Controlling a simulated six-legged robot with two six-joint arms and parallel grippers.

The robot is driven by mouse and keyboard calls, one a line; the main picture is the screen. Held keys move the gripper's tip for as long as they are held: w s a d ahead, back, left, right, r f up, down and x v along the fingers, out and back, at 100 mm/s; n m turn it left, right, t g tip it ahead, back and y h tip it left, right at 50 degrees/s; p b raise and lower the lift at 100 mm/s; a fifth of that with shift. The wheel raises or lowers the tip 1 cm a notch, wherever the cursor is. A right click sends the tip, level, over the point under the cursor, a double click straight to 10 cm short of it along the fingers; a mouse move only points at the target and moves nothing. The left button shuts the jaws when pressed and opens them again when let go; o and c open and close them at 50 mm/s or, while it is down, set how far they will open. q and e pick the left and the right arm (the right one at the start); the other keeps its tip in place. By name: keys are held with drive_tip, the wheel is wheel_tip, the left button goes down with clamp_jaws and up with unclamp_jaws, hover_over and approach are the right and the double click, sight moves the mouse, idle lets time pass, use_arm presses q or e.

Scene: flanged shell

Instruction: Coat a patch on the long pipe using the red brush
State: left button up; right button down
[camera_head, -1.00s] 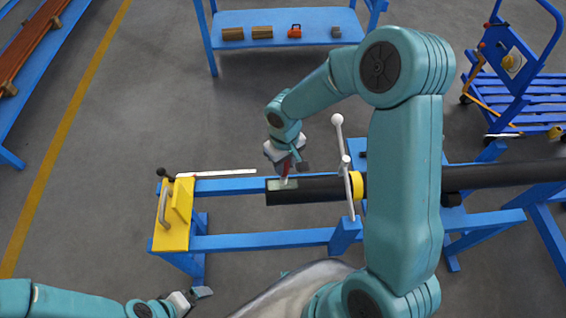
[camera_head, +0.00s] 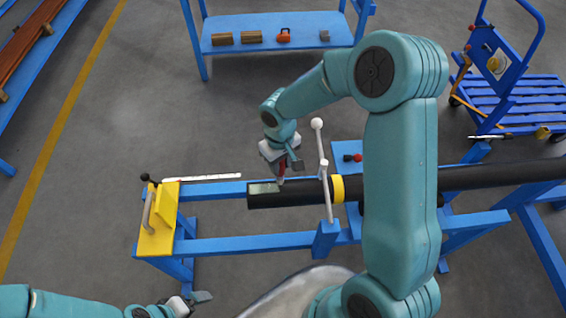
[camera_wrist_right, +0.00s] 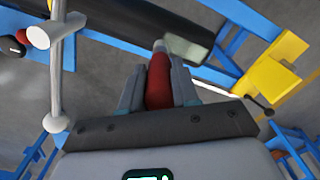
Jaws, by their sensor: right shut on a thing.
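The long black pipe (camera_head: 470,177) lies across a blue stand, its left end free. A pale greenish patch (camera_head: 264,188) shows on top near that end. My right gripper (camera_head: 282,170) is just above the pipe, right of the patch's middle. In the right wrist view my right gripper (camera_wrist_right: 158,90) is shut on the red brush (camera_wrist_right: 158,78), whose tip points at the pipe (camera_wrist_right: 140,22) and the pale patch (camera_wrist_right: 185,48). Whether the tip touches the pipe I cannot tell. My left gripper (camera_head: 190,302) is at the lower left, away from the pipe; its jaw opening is unclear.
A yellow clamp block (camera_head: 157,218) with a handle stands left of the pipe end. A white-knobbed lever (camera_head: 322,150) and a yellow ring (camera_head: 337,188) are close right of my right gripper. A blue table (camera_head: 275,22) and blue cart (camera_head: 510,95) stand behind.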

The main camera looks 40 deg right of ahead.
drive_tip(key=shift+r, duration=0.55)
wheel_tip(320, 180, up, 2)
drive_tip(key=shift+s+r+p, duration=0.1)
drive_tip(key=shift+r+p, duration=0.1)
drive_tip(key=shift+p, duration=0.8)
drive_tip(key=shift+r+p, duration=0.45)
drive_tip(key=shift+r, duration=0.5)
drive_tip(key=shift+f, duration=0.1)
